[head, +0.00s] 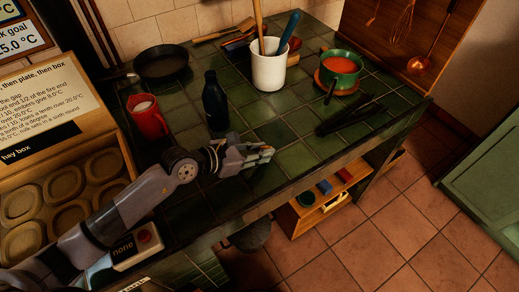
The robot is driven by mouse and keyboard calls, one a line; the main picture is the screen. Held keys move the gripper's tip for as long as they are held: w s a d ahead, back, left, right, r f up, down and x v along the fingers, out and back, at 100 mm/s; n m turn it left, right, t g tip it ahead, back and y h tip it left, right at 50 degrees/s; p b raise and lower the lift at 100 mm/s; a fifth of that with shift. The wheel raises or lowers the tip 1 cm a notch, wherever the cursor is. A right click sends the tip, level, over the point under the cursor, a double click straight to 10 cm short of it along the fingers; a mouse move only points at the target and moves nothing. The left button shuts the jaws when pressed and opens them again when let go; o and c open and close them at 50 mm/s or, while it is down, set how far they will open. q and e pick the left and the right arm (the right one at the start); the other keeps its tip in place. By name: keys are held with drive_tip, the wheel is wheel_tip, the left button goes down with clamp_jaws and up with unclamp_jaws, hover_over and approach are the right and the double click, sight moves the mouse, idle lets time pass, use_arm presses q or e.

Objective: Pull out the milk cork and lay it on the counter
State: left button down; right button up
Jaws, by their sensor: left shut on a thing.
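My left gripper (262,155) is low over the front part of the green tiled counter (292,160). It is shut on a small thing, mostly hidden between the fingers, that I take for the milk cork. I cannot tell whether it touches the tiles. A dark bottle (215,108) stands upright behind and to the left of the gripper, apart from it. No pale cork shows in its dark top. A red jug (148,117) with something white inside stands left of the bottle. My right gripper is not in view.
A white crock (268,72) with utensils and a green pot (340,70) of orange-red food stand behind. Black tongs (350,118) lie to the right. A black pan (160,63) is at the back left. Bare tiles lie around the gripper, close to the counter's front edge.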

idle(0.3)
use_arm(q)
drive_tip(key=c, duration=1.3)
unclamp_jaws()
drive_tip(key=shift+c, duration=0.2)
drive_tip(key=v, duration=1.2)
